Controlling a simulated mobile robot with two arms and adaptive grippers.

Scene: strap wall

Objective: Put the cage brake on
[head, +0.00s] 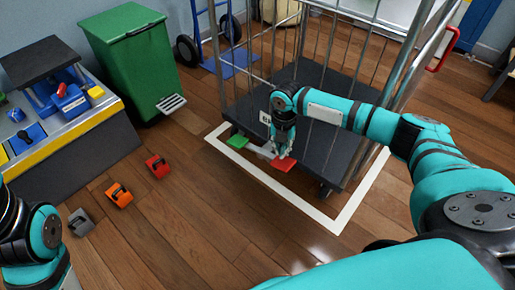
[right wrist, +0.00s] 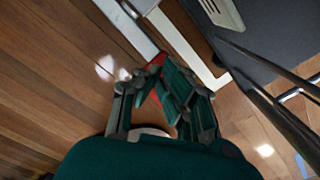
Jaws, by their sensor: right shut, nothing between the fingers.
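The roll cage (head: 328,112) has a dark base and upright metal bars. At its near lower edge sit a green pedal (head: 237,142) and a red pedal (head: 285,165), with a pale bar between them. My right gripper (head: 282,152) is shut and empty, pointing down right at the red pedal. In the right wrist view its fingers (right wrist: 152,88) cover most of the red pedal (right wrist: 158,59). I cannot tell whether they touch it or how far it is pressed. My left gripper is out of view; only part of my left arm shows.
A white floor outline (head: 334,222) surrounds the cage's near side. Red, orange and grey wedge-like blocks (head: 119,195) lie on the floor at left. A green pedal bin (head: 135,62), a workbench (head: 75,130) and a blue hand truck (head: 232,60) stand behind. The middle floor is clear.

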